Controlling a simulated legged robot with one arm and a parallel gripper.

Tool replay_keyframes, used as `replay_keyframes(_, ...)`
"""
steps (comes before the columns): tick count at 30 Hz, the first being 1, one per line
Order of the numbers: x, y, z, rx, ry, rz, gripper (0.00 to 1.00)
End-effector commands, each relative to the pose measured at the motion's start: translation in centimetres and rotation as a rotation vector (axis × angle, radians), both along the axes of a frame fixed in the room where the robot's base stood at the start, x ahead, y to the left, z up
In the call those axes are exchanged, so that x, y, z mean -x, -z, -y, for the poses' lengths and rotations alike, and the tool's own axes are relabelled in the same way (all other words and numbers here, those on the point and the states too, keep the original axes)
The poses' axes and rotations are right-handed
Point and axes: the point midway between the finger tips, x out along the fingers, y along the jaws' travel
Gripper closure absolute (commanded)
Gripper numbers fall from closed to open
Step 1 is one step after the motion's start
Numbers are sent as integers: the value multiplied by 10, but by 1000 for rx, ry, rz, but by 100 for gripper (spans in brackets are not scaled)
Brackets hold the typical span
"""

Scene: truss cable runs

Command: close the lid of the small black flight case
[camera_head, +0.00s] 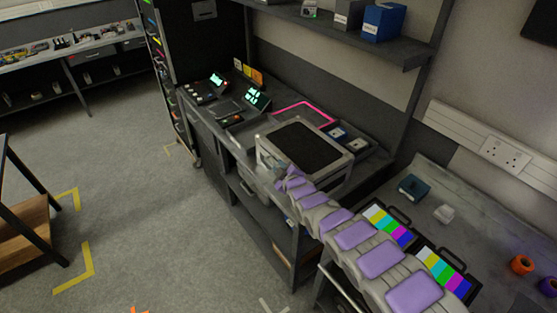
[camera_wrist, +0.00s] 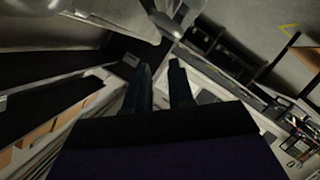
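The flight case (camera_head: 262,156) stands on the grey bench in the head view. It has pale metal edges and a black panel (camera_head: 300,145) facing up. I cannot tell from this angle whether that panel is the lid or the inside of the case. My gripper (camera_head: 281,171) is at the near left corner of the case, low against its front side; contact cannot be made out. In the wrist view my gripper's two dark fingers (camera_wrist: 160,66) are apart with nothing clear between them. The wrist view is dark and tilted, and the case is hard to pick out there.
Control consoles (camera_head: 254,99) and a pink-edged dark panel (camera_head: 304,111) lie left of and behind the case. A small tray (camera_head: 338,132) sits beside it. A shelf (camera_head: 402,50) hangs above. Colour-striped cases (camera_head: 388,224) lie on the right bench. The floor (camera_head: 150,170) at left is open.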

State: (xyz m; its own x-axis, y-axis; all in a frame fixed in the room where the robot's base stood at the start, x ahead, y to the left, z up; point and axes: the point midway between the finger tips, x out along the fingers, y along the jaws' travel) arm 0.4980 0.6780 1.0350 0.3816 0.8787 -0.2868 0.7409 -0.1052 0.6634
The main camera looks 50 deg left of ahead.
Motion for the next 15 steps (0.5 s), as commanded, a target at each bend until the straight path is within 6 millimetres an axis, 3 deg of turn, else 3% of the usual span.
replay_keyframes(15,17,-14,35,9,-2,-3,77)
